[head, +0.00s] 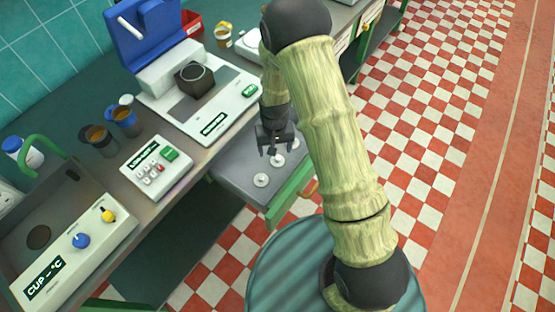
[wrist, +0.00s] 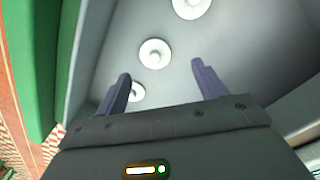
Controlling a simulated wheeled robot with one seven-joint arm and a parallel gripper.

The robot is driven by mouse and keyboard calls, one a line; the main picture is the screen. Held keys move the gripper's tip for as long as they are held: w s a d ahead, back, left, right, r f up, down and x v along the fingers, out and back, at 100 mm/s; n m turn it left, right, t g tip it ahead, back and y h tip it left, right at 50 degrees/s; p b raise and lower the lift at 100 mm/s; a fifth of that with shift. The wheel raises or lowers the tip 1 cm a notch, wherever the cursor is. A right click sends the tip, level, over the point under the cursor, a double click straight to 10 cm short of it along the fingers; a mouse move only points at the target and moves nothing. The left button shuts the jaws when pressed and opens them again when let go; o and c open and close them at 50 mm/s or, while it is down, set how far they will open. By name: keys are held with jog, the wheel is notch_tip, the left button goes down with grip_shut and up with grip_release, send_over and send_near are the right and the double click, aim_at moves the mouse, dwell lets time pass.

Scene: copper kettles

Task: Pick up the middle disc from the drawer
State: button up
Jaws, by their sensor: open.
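Three small white discs lie in a row on the floor of the open grey drawer (head: 235,180). The middle disc (head: 278,161) is just below my gripper (head: 275,151) in the head view. In the wrist view the middle disc (wrist: 155,53) shows just beyond the fingertips, between their lines. One outer disc (head: 261,180) lies nearer the drawer's green front, and it shows in the wrist view (wrist: 136,93) by the left finger. The other outer disc (wrist: 191,7) is at the top edge of the wrist view. My gripper (wrist: 161,72) is open and empty above the drawer.
A white button panel (head: 157,169) and a scale-like machine (head: 200,105) stand on the counter above. A cup heater (head: 75,245) is at the left. Checkered floor (head: 430,130) lies to the right.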

aim_at(277, 158)
jog(key=shift+d+f+p, duration=0.2)
jog(key=shift+f+p, duration=0.05)
jog(key=shift+f, duration=1.05)
jog(key=shift+d+f+p, duration=0.2)
jog(key=shift+f+p, duration=0.05)
jog(key=shift+f, duration=1.05)
jog(key=c, duration=1)
